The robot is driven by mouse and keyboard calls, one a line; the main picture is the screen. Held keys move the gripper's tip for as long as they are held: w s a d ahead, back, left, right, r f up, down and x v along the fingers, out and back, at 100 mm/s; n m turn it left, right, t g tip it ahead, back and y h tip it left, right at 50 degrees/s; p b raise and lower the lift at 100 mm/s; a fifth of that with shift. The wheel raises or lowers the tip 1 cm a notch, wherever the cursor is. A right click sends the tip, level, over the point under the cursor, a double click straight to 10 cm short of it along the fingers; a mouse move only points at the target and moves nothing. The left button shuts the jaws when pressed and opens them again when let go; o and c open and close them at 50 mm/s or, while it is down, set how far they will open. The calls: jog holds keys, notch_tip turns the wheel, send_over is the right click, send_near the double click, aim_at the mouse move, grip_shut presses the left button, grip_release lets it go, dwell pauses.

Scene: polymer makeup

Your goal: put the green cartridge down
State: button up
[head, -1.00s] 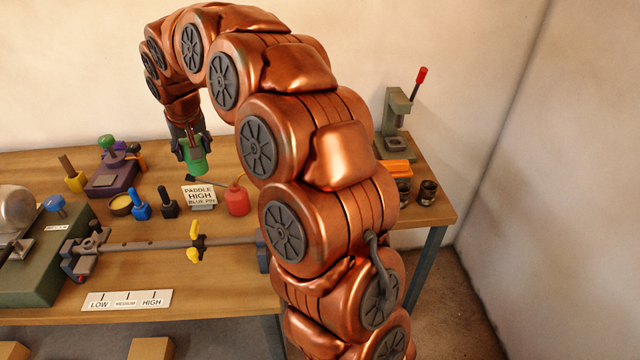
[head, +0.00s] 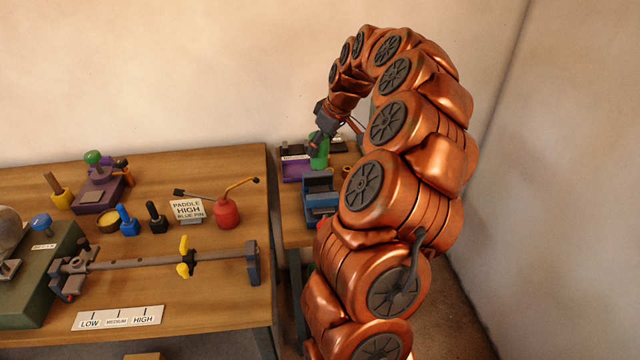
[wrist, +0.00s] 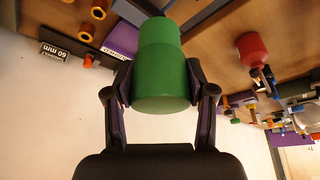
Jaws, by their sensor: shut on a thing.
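The green cartridge (head: 319,155) is upright in my gripper (head: 323,128), over the back of the smaller table on the right. In the wrist view the cartridge (wrist: 160,60) is a plain green cylinder with a narrower end. The two fingers of my gripper (wrist: 158,88) are shut on its sides. Whether the cartridge's lower end touches anything cannot be told.
A blue vise-like fixture (head: 320,190) stands in front of the cartridge. A red oil can (head: 228,212) and a "PADDLE HIGH" sign (head: 188,210) stand on the left bench (head: 210,165). A dark "60 mm" label (wrist: 65,53) shows in the wrist view. My arm hides the table's right side.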

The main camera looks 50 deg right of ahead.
aim_at(320, 162)
notch_tip(320, 162, down, 6)
jog(key=shift+r+p, duration=0.1)
jog(key=shift+p, duration=0.95)
jog(key=shift+f+p, duration=0.55)
jog(key=shift+f, duration=1.2)
jog(key=shift+c, duration=0.6)
jog(key=o, duration=1.4)
jog(key=shift+c, duration=0.2)
jog(key=b+v, duration=0.3)
jog(key=v, duration=0.9)
jog(key=shift+b, duration=0.35)
